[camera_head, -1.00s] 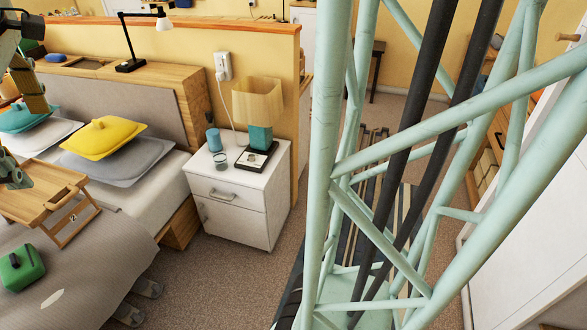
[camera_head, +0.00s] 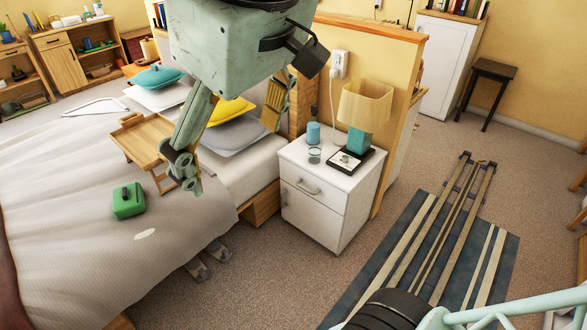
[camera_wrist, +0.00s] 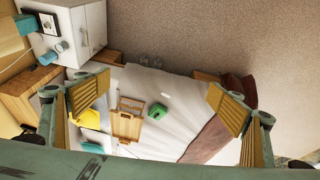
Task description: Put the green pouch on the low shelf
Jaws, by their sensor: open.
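The green pouch (camera_head: 129,201) lies on the bed's grey cover, left of centre in the head view. It shows near the middle of the wrist view (camera_wrist: 158,111), small and well below the gripper. My gripper (camera_head: 228,148) hangs over the head end of the bed, to the right of the pouch in the head view. Its fingers are wide apart and empty; both show in the wrist view (camera_wrist: 158,88). Wooden shelf units (camera_head: 75,50) with small items stand at the far left; I cannot tell which board is the low shelf.
A wooden bed tray (camera_head: 143,138) stands beside the pouch, near a teal cushion (camera_head: 158,77) and a yellow one (camera_head: 230,109). A white nightstand (camera_head: 325,213) with a lamp (camera_head: 364,105) stands right of the bed.

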